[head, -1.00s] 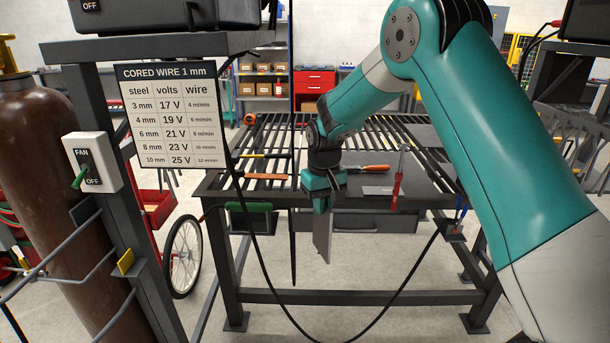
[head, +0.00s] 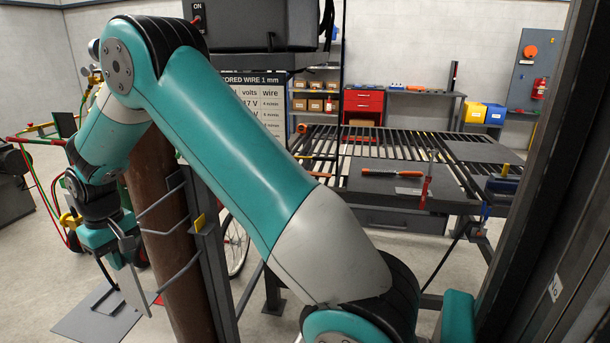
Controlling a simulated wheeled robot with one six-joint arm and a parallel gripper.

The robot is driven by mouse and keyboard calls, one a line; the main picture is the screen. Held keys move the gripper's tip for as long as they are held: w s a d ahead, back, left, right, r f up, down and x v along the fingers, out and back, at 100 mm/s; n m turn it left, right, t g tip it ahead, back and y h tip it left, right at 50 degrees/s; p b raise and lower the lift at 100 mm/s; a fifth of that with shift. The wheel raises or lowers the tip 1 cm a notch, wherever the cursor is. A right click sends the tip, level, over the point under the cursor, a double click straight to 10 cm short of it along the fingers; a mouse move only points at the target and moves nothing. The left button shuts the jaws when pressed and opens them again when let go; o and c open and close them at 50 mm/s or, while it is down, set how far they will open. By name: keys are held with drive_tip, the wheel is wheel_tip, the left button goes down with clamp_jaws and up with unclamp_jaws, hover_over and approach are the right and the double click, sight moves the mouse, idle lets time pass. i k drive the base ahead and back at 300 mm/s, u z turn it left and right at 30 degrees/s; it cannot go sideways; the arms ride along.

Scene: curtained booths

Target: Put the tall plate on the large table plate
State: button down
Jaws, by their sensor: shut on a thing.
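The tall plate (head: 134,291) is a thin grey metal strip. It hangs down, slightly tilted, from my gripper (head: 117,258) at the left of the head view, well to the left of the table. My gripper is shut on its upper end. The large table plate, which I take to be the dark flat plate (head: 378,187), lies on the near part of the slatted table at the right. An orange-handled tool (head: 380,172) lies on it, and a red clamp (head: 425,188) stands at its front edge.
A brown gas cylinder (head: 168,255) and a dark post with bent rods stand between my gripper and the table. Another dark plate (head: 485,150) lies farther back on the table. A blue clamp (head: 487,200) is at its right corner. A grey sheet (head: 75,322) lies below my gripper.

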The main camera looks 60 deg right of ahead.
sight(366, 165)
drive_tip(key=u, duration=0.35)
drive_tip(key=k, duration=1.25)
drive_tip(key=z, duration=2.15)
drive_tip(key=i, duration=0.45)
